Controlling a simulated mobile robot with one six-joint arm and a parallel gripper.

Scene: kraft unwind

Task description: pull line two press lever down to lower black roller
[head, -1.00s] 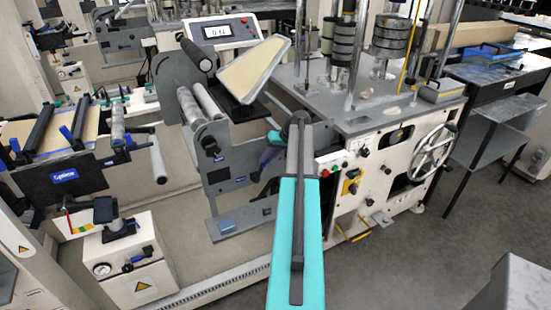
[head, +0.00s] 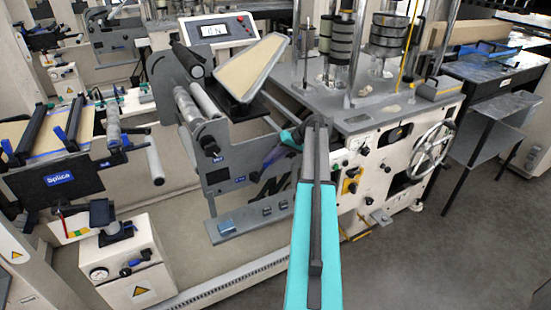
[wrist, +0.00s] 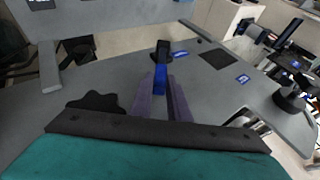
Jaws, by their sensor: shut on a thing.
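In the wrist view, a blue lever (wrist: 160,76) with a black end stands between my gripper's two purple fingers (wrist: 160,95), which are shut on it. A black roller (head: 188,62) sits at the upper left of the frame, beside the tilted cream-coloured panel (head: 250,68). I cannot tell any gap under the roller.
Pale metal rollers (head: 196,105) lie in front of the black roller. A display box (head: 216,30) stands behind. A white machine with a handwheel (head: 433,150) is at the right. A splice table (head: 50,180) and a white gauge box (head: 130,270) are at the left. Open floor lies front right.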

